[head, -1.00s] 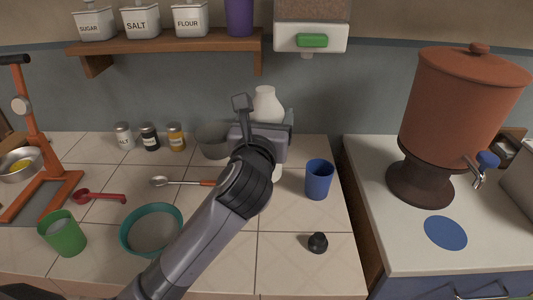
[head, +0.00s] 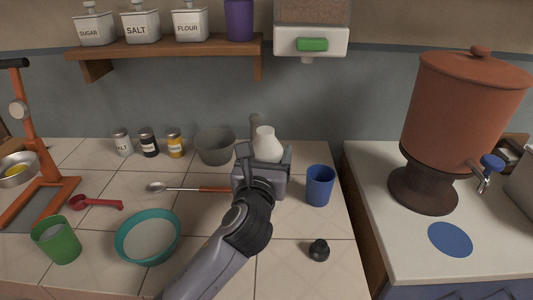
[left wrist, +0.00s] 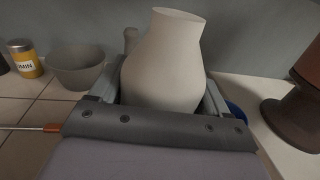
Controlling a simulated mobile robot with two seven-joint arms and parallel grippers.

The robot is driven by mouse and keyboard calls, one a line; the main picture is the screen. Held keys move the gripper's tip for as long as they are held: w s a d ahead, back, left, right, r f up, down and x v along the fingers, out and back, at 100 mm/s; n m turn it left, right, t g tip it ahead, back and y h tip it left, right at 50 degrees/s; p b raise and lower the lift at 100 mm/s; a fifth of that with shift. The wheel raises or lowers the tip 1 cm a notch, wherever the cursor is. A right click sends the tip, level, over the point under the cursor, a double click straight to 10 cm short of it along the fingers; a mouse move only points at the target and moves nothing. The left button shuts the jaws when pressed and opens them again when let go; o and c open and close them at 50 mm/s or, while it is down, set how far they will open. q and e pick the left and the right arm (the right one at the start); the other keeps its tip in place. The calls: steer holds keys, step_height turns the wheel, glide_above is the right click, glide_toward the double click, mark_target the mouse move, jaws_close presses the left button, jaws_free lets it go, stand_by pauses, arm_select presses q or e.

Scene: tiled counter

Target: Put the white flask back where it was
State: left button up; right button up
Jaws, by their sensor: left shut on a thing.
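The white flask (head: 267,145) has a narrow neck and a wide body and stands about upright between the fingers of my left gripper (head: 264,163). The gripper is shut on its body, which also shows in the left wrist view (left wrist: 163,65). The flask is at the back of the tiled counter, left of the blue cup. The gripper and wrist hide its base, so I cannot tell whether it touches the tiles. My right gripper is in neither view.
A grey bowl (head: 215,148) stands left of the flask and a blue cup (head: 318,186) stands right. A spoon (head: 188,188), a teal bowl (head: 148,238) and a black stopper (head: 319,250) lie nearer. A grey rounded-top thing (head: 254,125) is behind the flask. A gap splits the counters.

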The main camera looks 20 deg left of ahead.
arm_select(q)
steer(key=o, duration=1.3)
steer(key=shift+r, duration=0.15)
steer(key=s, duration=0.4)
steer(key=s+d, duration=0.1)
steer(key=s, duration=0.7)
steer(key=shift+d, duration=0.4)
